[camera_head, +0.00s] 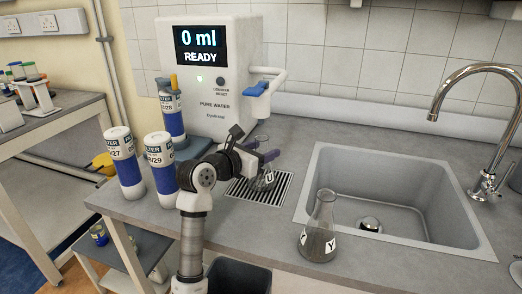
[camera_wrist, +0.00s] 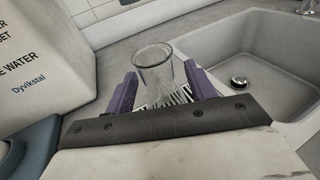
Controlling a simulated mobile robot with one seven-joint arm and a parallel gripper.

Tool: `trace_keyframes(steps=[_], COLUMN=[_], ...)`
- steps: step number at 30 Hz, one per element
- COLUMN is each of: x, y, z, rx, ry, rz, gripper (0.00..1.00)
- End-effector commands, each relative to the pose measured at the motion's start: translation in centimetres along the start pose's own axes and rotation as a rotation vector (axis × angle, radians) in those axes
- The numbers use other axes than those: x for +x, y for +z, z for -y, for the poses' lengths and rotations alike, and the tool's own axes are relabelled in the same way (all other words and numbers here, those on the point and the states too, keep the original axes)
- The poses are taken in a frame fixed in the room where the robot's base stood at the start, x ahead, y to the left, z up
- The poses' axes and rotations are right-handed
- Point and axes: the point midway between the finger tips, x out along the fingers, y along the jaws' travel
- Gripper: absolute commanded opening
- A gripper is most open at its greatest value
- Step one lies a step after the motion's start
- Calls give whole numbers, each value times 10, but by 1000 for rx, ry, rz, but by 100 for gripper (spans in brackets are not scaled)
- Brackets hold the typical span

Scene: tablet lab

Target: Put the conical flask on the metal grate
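A clear conical flask marked "U" (camera_head: 268,180) stands on the slatted metal grate (camera_head: 239,189) in front of the water dispenser. My gripper (camera_head: 261,156) is at its upper part. In the wrist view the flask's round mouth (camera_wrist: 153,57) sits between the two purple fingers of my gripper (camera_wrist: 161,90). The fingers are apart, with a visible gap at the right of the glass. Grate slats (camera_wrist: 178,97) show beside the flask; its base is hidden. A second conical flask, marked "Y" (camera_head: 318,238), stands upright on the counter, apart from my gripper.
The pure water dispenser (camera_head: 212,100) reads "0 ml READY". Filter bottles (camera_head: 127,170) stand left of my arm. A sink (camera_head: 400,180) with a tap (camera_head: 480,90) lies to the right. The grey counter (camera_head: 400,265) is bare in front of the sink.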

Motion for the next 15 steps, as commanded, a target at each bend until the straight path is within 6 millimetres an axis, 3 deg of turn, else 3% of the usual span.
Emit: trace_keyframes(steps=[8, 15], x=[-1, -39], y=[4, 1], z=[0, -2], rx=[0, 1], ry=[0, 5], rz=[0, 2], gripper=[55, 55])
